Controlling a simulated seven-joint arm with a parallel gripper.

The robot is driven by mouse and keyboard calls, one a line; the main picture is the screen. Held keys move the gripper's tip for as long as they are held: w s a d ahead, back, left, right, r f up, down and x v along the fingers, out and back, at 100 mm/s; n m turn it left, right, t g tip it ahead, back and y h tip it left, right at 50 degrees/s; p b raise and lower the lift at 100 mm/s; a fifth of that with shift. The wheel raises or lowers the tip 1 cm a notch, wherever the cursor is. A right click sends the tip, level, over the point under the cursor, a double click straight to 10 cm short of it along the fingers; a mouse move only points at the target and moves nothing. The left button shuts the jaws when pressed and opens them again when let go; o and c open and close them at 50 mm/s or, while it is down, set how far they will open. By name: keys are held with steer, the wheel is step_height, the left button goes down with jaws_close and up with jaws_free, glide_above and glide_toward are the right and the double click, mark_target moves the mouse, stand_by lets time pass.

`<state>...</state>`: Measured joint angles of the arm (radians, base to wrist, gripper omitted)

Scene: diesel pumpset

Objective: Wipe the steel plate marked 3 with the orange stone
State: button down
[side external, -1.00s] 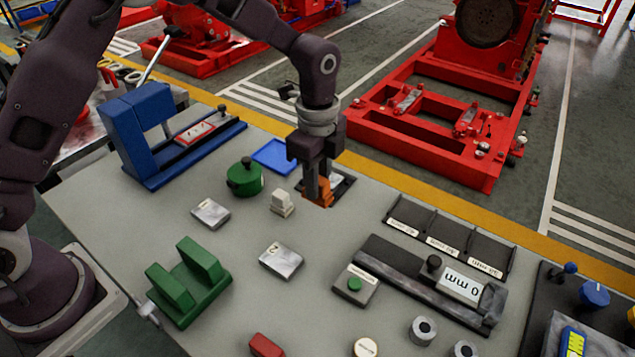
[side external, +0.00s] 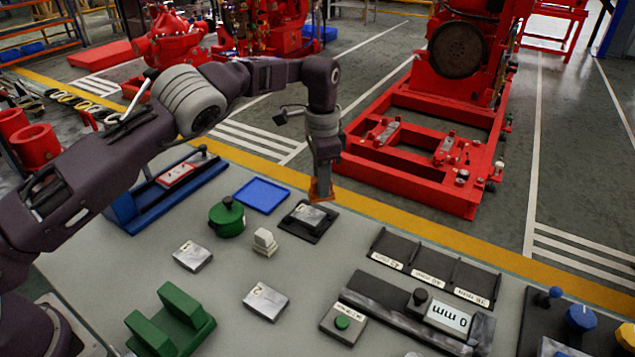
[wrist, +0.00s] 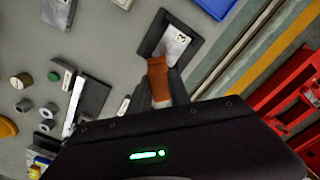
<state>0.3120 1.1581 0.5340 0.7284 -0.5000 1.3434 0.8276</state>
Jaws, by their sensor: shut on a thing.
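The orange stone (side external: 320,190) is between the fingers of my gripper (side external: 322,172), which is shut on it. The steel plate marked 3 (side external: 309,216) lies in a shallow black holder (side external: 300,234) on the grey bench. In the side view, the stone shows at the far edge of the holder and appears raised, clear of the plate. I cannot tell the exact gap between stone and plate.
Plates marked 1 (side external: 192,256) and 2 (side external: 265,301) lie on the bench. A white block (side external: 264,242), green round pot (side external: 227,217) and blue tray (side external: 262,195) stand near the holder. Black labelled slots (side external: 430,270) are to the right. Bare bench lies in front of the holder.

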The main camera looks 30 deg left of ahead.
steer(key=shift+f, duration=3.6)
steer(key=shift+a+f, duration=0.2)
steer(key=shift+a, duration=2.75)
steer(key=shift+d, duration=3)
steer(key=shift+r, duration=4.15)
